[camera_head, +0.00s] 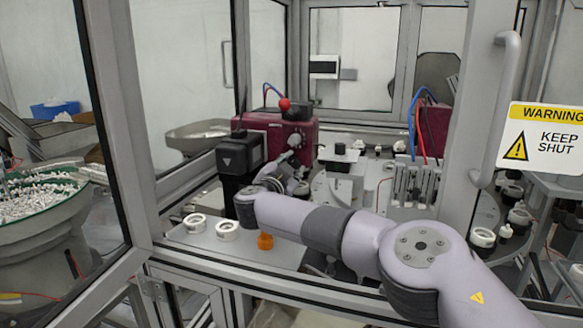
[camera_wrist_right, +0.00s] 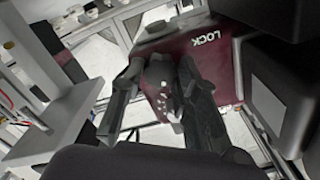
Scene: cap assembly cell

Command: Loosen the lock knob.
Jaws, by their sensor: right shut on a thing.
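The lock knob (camera_wrist_right: 157,76) shows in the right wrist view as a dark knob on the front of a maroon housing (camera_wrist_right: 225,62), which bears the label LOCK. My right gripper (camera_wrist_right: 160,88) has one finger on each side of the knob and is shut on it. In the head view the right gripper (camera_head: 293,155) reaches up to the front of the same maroon housing (camera_head: 308,133). There the fingers and wrist hide the knob. My left gripper is in neither view.
A red ball (camera_head: 284,104) tops the housing, and a black box (camera_head: 238,155) stands at its left. White rings (camera_head: 228,229) and an orange piece (camera_head: 265,241) are on the front plate (camera_head: 288,256). The door frame (camera_head: 112,130) and handle (camera_head: 497,110) flank the opening.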

